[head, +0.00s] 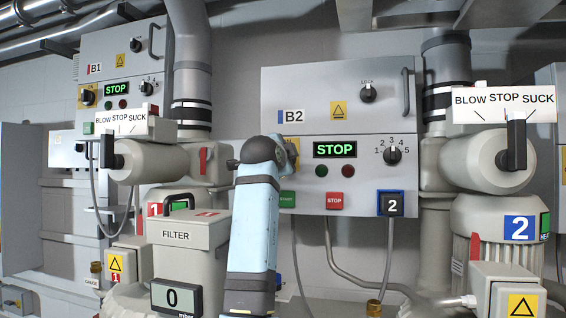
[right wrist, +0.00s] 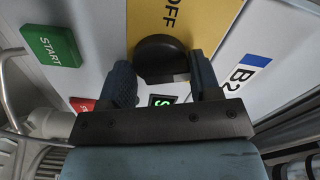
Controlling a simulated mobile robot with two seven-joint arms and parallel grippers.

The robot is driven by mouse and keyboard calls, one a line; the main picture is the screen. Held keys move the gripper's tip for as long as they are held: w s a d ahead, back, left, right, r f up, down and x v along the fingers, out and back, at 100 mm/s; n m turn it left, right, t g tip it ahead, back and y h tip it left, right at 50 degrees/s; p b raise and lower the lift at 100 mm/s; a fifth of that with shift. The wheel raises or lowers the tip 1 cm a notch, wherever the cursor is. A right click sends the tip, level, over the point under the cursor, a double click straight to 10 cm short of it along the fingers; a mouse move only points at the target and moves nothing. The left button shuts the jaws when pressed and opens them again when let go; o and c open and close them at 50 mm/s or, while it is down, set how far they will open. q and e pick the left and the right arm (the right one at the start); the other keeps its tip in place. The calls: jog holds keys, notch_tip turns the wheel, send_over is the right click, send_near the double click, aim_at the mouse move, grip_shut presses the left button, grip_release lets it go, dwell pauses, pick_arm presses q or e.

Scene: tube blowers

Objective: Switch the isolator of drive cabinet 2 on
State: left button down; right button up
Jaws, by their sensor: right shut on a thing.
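Drive cabinet 2 (head: 315,95) is the grey box marked B2 in the middle of the head view. Its isolator is a round black knob (right wrist: 158,52) on a yellow plate (right wrist: 187,20) that reads OFF in the right wrist view. My right gripper (right wrist: 165,80) has one finger on each side of the knob and is shut on it. In the head view my blue right arm and gripper (head: 284,150) hide most of the isolator. The knob's exact setting is hard to tell. The cabinet's green display (head: 335,149) reads STOP. My left gripper is not in view.
Cabinet B1 (head: 125,50) stands at the left. Below the isolator are a green START button (head: 287,197) and a red STOP button (head: 334,201). Pipes, valves and a filter (head: 180,235) crowd both sides.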

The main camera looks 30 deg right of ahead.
jog(key=m, duration=0.4)
dwell(0.5)
jog(key=o, duration=0.9)
